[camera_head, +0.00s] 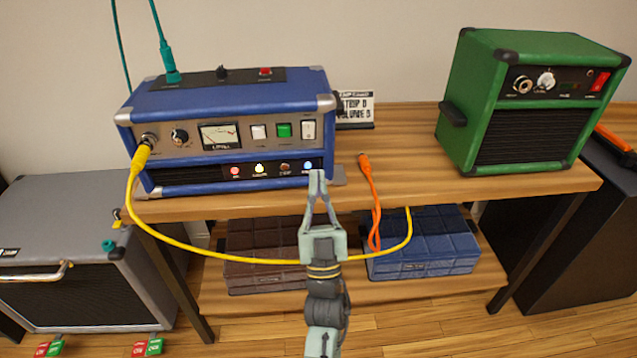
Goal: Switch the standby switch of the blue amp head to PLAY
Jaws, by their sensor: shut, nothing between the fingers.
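The blue amp head (235,95) stands on the left part of the wooden table. Its front panel carries a jack with a yellow plug, a black knob, a meter (221,136), and white, green and pale switches. The pale rocker switch (309,130) is at the panel's right end; its label is too small to read, so I cannot tell which one is standby or its position. Below are several small lamps, some lit. My gripper (317,174) is shut and empty, pointing up just in front of the amp's lower right front, below the pale switch. I cannot tell if it touches.
A green amp (520,100) stands on the table (400,140) at right. A yellow cable (190,246) loops in front of the table. An orange cable (372,195) hangs over its edge. A small sign (355,107) stands behind. A grey cabinet (80,220) is at left.

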